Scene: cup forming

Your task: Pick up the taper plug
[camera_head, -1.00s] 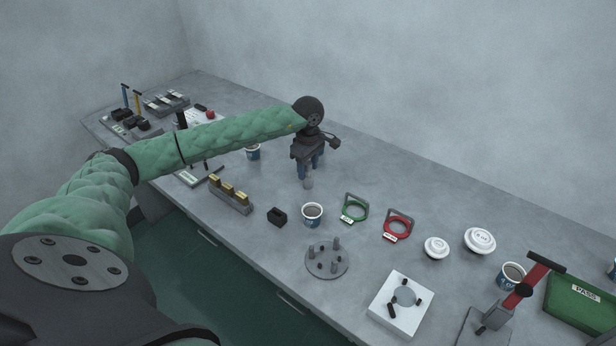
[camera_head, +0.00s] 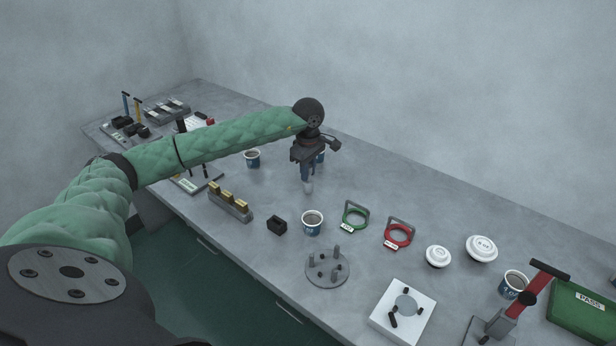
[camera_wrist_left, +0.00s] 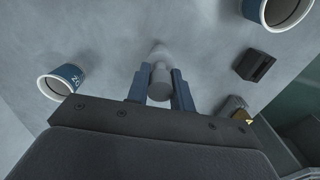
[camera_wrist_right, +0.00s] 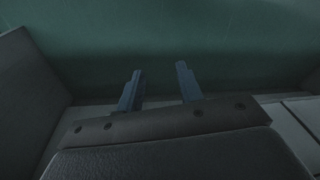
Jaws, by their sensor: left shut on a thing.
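The taper plug (camera_head: 308,187) is a small grey tapered piece pointing down below my left gripper (camera_head: 307,178), behind the near coffee cup. In the left wrist view my left gripper (camera_wrist_left: 160,88) has its two blue fingers on either side of the grey plug (camera_wrist_left: 160,72), shut on it. The narrow end points away from the palm. I cannot tell whether its tip touches the table. My right gripper (camera_wrist_right: 158,86) shows only in the right wrist view, with its fingers apart and nothing between them, over a dark green floor.
A cup (camera_head: 312,223) and a black block (camera_head: 277,225) stand in front of the plug. Another cup (camera_head: 253,158) stands left; part of one shows behind the gripper (camera_head: 320,157). Green (camera_head: 355,216) and red (camera_head: 398,234) ring gauges lie right. The bench behind is clear.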

